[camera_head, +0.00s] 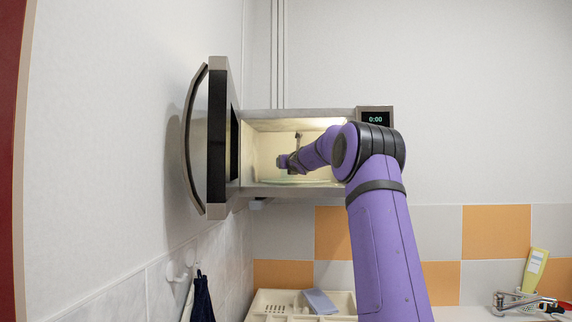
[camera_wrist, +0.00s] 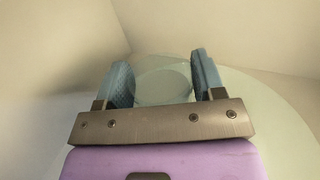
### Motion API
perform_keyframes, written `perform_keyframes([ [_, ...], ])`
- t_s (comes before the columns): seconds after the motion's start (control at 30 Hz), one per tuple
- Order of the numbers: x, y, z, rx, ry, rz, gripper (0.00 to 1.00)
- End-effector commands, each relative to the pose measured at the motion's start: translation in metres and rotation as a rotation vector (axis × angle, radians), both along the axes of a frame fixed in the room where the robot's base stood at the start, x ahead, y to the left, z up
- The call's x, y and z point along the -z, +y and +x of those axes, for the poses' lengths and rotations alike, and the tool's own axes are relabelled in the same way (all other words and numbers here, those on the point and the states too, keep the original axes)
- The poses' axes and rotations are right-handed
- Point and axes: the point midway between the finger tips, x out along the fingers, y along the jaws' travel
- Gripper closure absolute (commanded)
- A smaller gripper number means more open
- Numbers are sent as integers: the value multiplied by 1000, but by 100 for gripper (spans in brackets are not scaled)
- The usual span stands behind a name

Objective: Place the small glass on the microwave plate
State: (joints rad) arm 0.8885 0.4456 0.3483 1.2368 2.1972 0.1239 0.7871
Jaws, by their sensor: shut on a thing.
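The microwave (camera_head: 300,113) is mounted on the wall with its door (camera_head: 218,140) swung open to the left and its inside lit. My arm reaches into it, and my gripper (camera_head: 283,162) is inside the cavity, above the round glass plate (camera_head: 318,182). In the wrist view my gripper (camera_wrist: 163,76) has its two blue-grey fingers apart on either side of a faint, clear small glass (camera_wrist: 163,86), shut on it. The pale green plate (camera_wrist: 275,122) lies beneath. Whether the glass touches the plate I cannot tell. In the head view the glass cannot be made out.
The cavity walls (camera_wrist: 60,45) are close around my gripper. Below, on the counter, are a white rack (camera_head: 270,300) with a blue sponge-like item (camera_head: 320,301), a faucet (camera_head: 520,302) and a yellow bottle (camera_head: 535,268). A dark cloth (camera_head: 202,298) hangs at the left wall.

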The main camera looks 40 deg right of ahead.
Motion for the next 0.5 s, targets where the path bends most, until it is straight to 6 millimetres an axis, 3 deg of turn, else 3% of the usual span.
perform_keyframes([
  [0.1,1,1,0,-1,0,0,74],
  [0.13,1,1,0,-1,0,0,33],
  [0.23,1,0,0,-1,0,0,12],
  [0.5,1,0,0,0,0,0,12],
])
